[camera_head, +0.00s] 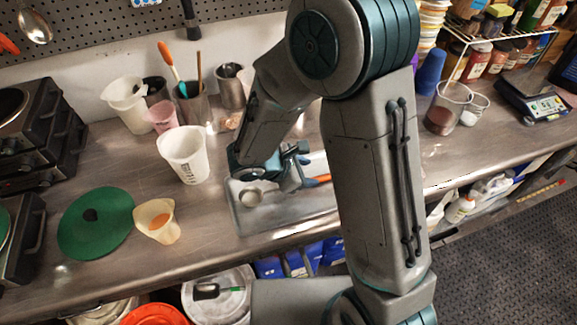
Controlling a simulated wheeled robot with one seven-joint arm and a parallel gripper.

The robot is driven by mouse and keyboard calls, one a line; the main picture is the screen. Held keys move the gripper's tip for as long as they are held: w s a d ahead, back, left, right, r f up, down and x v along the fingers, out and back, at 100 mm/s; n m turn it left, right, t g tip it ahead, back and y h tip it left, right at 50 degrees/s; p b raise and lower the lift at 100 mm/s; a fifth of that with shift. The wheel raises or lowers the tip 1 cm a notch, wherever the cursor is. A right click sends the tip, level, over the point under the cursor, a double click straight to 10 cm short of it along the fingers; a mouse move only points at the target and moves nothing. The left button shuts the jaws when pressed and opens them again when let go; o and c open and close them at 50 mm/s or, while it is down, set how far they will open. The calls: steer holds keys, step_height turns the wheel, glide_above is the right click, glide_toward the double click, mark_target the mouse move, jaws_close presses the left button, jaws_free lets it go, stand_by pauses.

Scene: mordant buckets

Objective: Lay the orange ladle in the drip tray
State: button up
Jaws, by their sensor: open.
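The drip tray (240,222) is a shallow grey metal tray on the steel bench, partly hidden behind my arm. The orange ladle shows an orange handle (320,179) at the tray's right part; a round grey bowl (251,197) at the left looks like its other end. The ladle appears to lie in the tray, but my gripper hides its middle. My gripper (292,178) is low over the tray, open, with its fingers close to the ladle. I cannot tell whether they touch it.
A white beaker (184,156) stands left of the tray. A small cream jug (157,221) and a green lid (95,222) lie farther left. Utensils stand in a metal pot (192,104) behind. A glass beaker (446,108) and scale (533,101) are at right.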

steer(key=v, duration=1.1)
steer(key=shift+b, duration=0.45)
steer(key=shift+r, duration=0.1)
steer(key=s+d+r+m+y, duration=0.4)
steer(key=d+m, duration=0.3)
steer(key=m, duration=0.3)
steer(key=s+d+r+m+y, duration=0.4)
steer(key=d+m, duration=0.4)
steer(key=m, duration=0.2)
steer(key=shift+s+d+r+g, duration=0.3)
steer(key=shift+s+r+g, duration=0.1)
steer(key=shift+s+r, duration=0.15)
steer(key=shift+c, duration=0.8)
steer(key=shift+a, duration=0.1)
